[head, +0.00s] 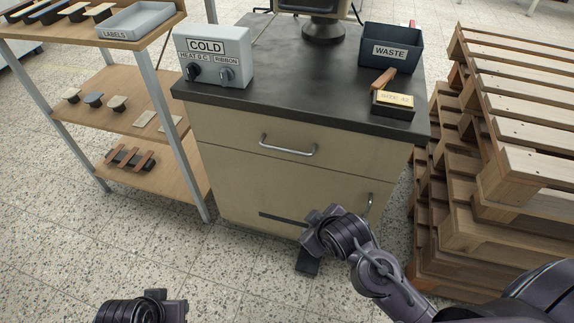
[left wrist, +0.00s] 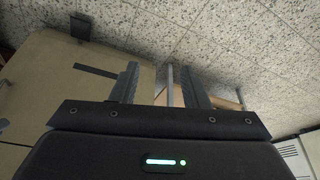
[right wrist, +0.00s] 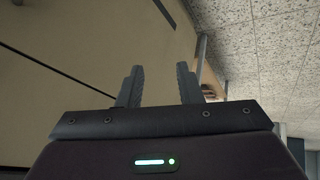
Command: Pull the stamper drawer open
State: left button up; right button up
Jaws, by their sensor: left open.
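The beige stamper cabinet (head: 240,170) has a wide top drawer with a metal bar handle (head: 288,148). The drawer front looks flush with the cabinet. My left gripper (left wrist: 160,82) is open and empty. In the head view only its wrist shows at the bottom edge, well below and left of the handle, and its fingers are hidden. My right gripper (right wrist: 158,85) has its fingers apart with nothing between them, close to the beige cabinet front. In the head view my right wrist (head: 335,235) hangs before the lower door, below the drawer handle.
The lower door has an upright handle (head: 370,204). A shelf rack (head: 130,100) stands left, stacked pallets (head: 500,150) right. Floor at front left is clear.

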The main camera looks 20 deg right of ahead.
aim_at(289, 152)
pick_arm(q)
jog(key=s+d+f+m+t+h+b, duration=0.1)
jog(key=s+d+f+m+h, duration=0.1)
jog(key=d, duration=0.6)
pick_arm(e)
jog(key=w+r+n+t+y, duration=0.1)
jog(key=w+r+n+t, duration=0.1)
jog(key=w+n+t, duration=0.1)
jog(key=w+r+n+t+y, duration=0.1)
jog(key=w+r+n+t, duration=0.2)
jog(key=w+n, duration=0.2)
jog(key=w+r+n+t+y+b, duration=0.1)
jog(key=w+r+n+t, duration=0.1)
jog(key=w+n, duration=0.2)
jog(key=shift+w+r+n+t, duration=0.15)
jog(key=shift+w+t, duration=0.05)
jog(key=shift+w, duration=0.7)
jog(key=shift+w+r+n+t, duration=0.1)
jog(key=shift+w+n+t, duration=0.1)
jog(key=shift+w, duration=0.7)
pick_arm(q)
jog(key=w+d+r+t+h, duration=0.1)
jog(key=w+r+t+h, duration=0.1)
jog(key=w+r+t, duration=0.2)
jog(key=shift+w+d+b, duration=0.3)
jog(key=shift+w+d, duration=0.05)
jog(key=shift+w, duration=0.3)
pick_arm(e)
jog(key=x, duration=0.3)
jog(key=shift+w, duration=0.2)
